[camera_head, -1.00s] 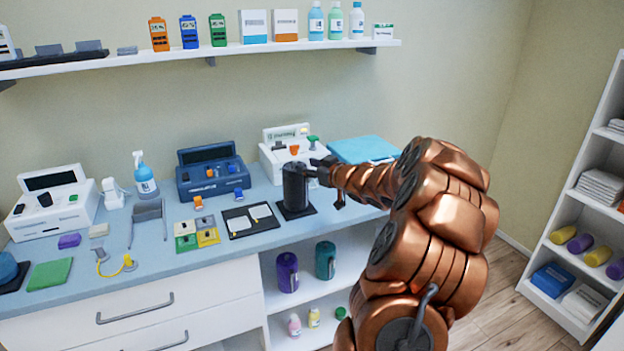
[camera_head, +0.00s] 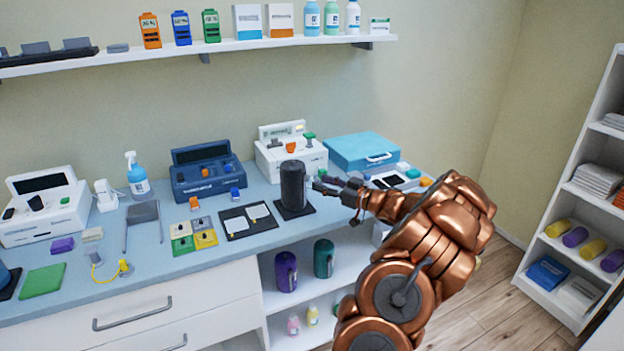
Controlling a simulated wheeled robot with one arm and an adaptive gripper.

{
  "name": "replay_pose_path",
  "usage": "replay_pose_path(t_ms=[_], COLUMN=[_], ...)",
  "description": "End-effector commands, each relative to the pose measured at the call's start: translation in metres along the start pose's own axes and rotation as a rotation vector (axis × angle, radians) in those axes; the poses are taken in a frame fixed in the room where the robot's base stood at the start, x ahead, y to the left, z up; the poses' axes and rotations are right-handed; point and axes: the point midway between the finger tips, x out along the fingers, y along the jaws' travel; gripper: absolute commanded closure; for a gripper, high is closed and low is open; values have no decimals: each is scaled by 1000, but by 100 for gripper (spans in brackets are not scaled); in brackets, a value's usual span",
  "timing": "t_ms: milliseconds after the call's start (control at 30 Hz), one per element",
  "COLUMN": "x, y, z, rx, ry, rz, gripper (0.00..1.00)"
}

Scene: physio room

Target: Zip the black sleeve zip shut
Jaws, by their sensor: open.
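The black sleeve (camera_head: 293,186) stands upright as a dark cylinder on a black square base (camera_head: 294,212) near the counter's front edge. Its zip is too small to make out in this view. My gripper (camera_head: 314,184) is just right of the sleeve, at about its mid-height, with its fingers pointing left toward it. The fingers are open. I cannot tell whether a fingertip touches the sleeve. My copper-coloured arm reaches in from the lower right.
A blue case (camera_head: 362,152) and a white device (camera_head: 288,155) stand behind the sleeve. A black mat with white pads (camera_head: 248,222) lies to its left, beside coloured tiles (camera_head: 194,236). A dark blue device (camera_head: 207,173) is behind them. Bottles stand on the shelf below.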

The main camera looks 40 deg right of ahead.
Motion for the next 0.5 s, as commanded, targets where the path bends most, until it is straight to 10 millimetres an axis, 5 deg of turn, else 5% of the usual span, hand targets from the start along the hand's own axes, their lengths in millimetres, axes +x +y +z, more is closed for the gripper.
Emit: replay_pose_path(t_ms=[500], x=[42], y=[-2], z=[1], rx=[0], ry=[-3], rz=[-3], gripper=[58])
